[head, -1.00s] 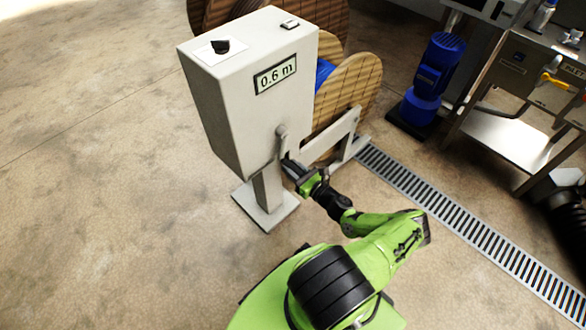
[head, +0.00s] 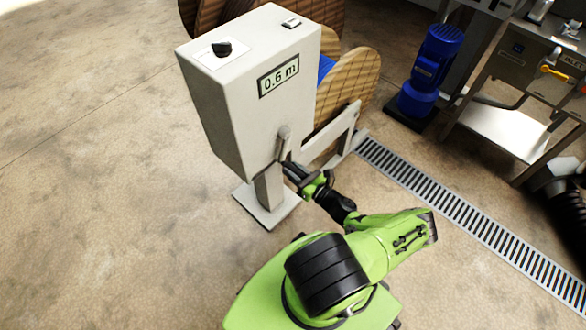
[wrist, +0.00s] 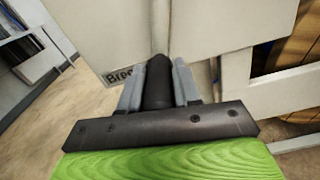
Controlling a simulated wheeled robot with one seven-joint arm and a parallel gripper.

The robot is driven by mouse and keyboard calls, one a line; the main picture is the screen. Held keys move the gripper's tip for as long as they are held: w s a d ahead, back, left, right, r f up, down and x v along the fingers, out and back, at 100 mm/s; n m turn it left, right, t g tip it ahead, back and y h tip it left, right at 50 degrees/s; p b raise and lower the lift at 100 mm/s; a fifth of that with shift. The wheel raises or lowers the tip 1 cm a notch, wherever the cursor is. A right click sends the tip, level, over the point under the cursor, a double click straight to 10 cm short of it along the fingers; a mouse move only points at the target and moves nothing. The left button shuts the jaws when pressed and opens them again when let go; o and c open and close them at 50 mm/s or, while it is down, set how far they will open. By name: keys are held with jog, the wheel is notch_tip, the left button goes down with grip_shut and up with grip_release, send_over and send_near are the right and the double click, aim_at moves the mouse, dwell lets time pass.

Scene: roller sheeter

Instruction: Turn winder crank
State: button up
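The winder is a pale grey cabinet (head: 235,115) on a post and foot plate, with a display reading "0.6 m" (head: 278,76). Its crank arm (head: 284,143) hangs down on the side facing me; in the wrist view the arm (wrist: 199,25) runs upward behind the gripper. My gripper (head: 287,167) is at the crank's lower end. In the wrist view the dark crank handle (wrist: 157,85) stands between the two grey fingers of my gripper (wrist: 159,82). The fingers lie close on both sides of it; whether they press on it is hard to tell.
A wooden cable reel (head: 350,85) with blue material stands behind the cabinet, beside a pale frame rail (head: 330,135). A floor drain grate (head: 460,208) runs to the lower right. A blue motor (head: 430,70) and a steel bench (head: 505,130) stand at right. Floor at left is clear.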

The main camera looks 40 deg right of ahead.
jog(key=o, duration=0.4)
jog(key=s, duration=0.8)
jog(key=s+p, duration=0.1)
jog(key=s, duration=0.6)
jog(key=shift+s+d, duration=0.2)
jog(key=shift+s, duration=0.15)
